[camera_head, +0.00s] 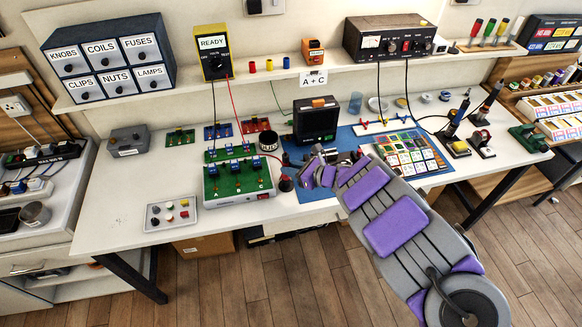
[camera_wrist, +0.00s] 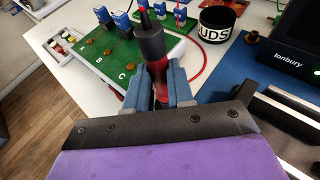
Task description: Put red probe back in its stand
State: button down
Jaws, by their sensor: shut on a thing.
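My gripper (camera_head: 305,176) is over the front edge of the white bench, just right of the green test board (camera_head: 238,182). In the wrist view its blue-grey fingers (camera_wrist: 166,85) are shut on the red probe (camera_wrist: 151,46), which has a dark body with red parts. The probe is tilted, with its thin end toward the top of the picture. A red lead (camera_head: 235,105) hangs from the yellow READY meter (camera_head: 213,52). I cannot make out the probe's stand for certain.
A black Ionbury device (camera_head: 316,118) stands on the blue mat (camera_head: 304,196). A tray of small parts (camera_head: 170,214) lies front left.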

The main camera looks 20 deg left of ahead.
jog(key=shift+c, duration=0.5)
grip_release()
dwell(0.7)
notch_tip(320, 180, up, 9)
jog(key=p, duration=0.1)
dwell(1.1)
dwell(0.4)
